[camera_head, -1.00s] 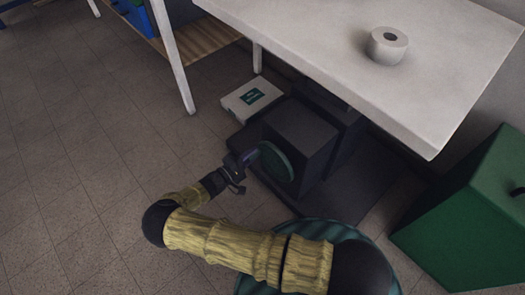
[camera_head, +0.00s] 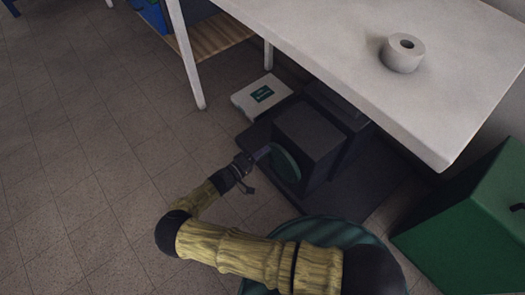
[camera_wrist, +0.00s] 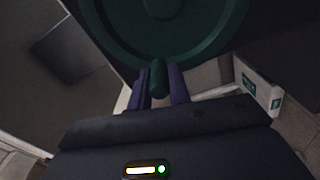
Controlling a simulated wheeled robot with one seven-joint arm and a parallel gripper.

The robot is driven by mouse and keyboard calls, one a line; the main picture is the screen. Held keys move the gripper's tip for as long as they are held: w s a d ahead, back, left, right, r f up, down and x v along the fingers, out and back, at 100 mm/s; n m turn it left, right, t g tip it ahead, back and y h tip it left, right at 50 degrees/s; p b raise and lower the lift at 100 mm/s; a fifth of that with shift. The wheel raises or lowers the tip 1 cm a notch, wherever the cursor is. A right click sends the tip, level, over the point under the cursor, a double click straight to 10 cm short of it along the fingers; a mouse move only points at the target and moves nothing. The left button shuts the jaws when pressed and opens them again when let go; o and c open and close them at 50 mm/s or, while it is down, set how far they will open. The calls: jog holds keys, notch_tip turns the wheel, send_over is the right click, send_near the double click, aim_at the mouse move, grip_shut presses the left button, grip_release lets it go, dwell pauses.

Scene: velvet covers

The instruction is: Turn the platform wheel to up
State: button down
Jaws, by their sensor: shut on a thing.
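The platform wheel is a dark green disc (camera_head: 286,163) on the side of a dark box (camera_head: 309,137) under the white table. In the wrist view the wheel (camera_wrist: 165,30) fills the top, and a short green handle (camera_wrist: 158,76) sticks out from its lower rim. My gripper (camera_head: 262,153) is at the wheel's left edge in the head view. In the wrist view my gripper (camera_wrist: 158,88) is shut on the handle, one finger on each side. The lower end of the handle is partly hidden between the fingers.
The white table (camera_head: 340,50) hangs over the box and carries a white roll (camera_head: 403,53). A white and green carton (camera_head: 262,95) lies behind the box. A green cabinet (camera_head: 470,215) stands at the right. The tiled floor at left is clear.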

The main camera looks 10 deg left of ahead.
jog(key=shift+d, duration=0.2)
jog(key=c, duration=1.3)
grip_release()
jog(key=shift+a, duration=0.1)
jog(key=shift+s+a, duration=0.1)
jog(key=shift+a, duration=0.05)
jog(key=shift+s+a, duration=0.2)
jog(key=shift+s, duration=0.05)
jog(key=p+v, duration=0.2)
jog(key=v, duration=1.4)
jog(key=shift+s, duration=0.25)
jog(key=shift+w+a, duration=0.1)
